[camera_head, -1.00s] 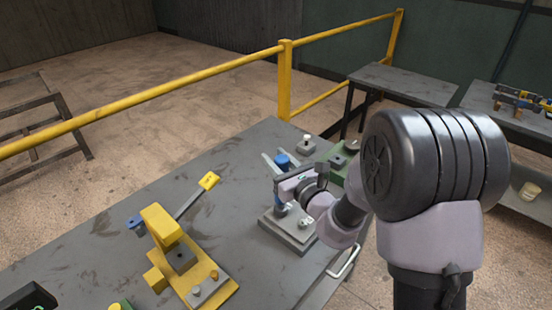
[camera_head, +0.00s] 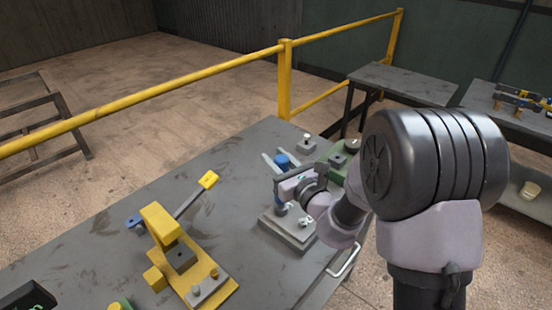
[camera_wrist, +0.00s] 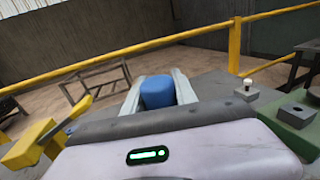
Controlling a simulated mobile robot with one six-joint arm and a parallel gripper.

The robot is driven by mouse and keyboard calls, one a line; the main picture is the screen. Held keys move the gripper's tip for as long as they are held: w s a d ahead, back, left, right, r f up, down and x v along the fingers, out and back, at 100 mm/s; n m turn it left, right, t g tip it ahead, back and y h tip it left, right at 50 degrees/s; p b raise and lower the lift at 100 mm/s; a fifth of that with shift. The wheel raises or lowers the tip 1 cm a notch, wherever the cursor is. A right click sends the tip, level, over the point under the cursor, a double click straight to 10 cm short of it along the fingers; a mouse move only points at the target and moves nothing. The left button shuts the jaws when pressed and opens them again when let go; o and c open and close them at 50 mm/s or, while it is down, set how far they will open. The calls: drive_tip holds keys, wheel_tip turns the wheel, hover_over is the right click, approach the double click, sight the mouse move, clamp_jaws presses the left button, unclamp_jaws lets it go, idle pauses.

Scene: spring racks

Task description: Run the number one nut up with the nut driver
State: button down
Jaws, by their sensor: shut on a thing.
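The nut driver has a blue handle (camera_head: 282,160), which stands between the pale fingers of my gripper (camera_head: 278,163). In the wrist view my gripper (camera_wrist: 158,88) is shut around the blue handle (camera_wrist: 157,92), one finger on each side. The driver's lower part shows below my gripper, over the grey plate (camera_head: 275,229). A small light nut or stud (camera_head: 305,222) stands on this plate, near its right side. The driver's tip and the number one nut are hidden or too small to tell, so I cannot see whether they touch.
A yellow lever fixture (camera_head: 210,288) stands on the grey bench (camera_head: 130,260) to the left. A green block (camera_head: 352,172) is behind my wrist, and a small grey block with a pale knob (camera_head: 306,145) is at the back. A yellow rail (camera_head: 190,82) runs beyond the bench.

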drive_tip(key=shift+f, duration=0.1)
wheel_tip(320, 180, up, 7)
drive_tip(key=p, duration=0.6)
idle(0.5)
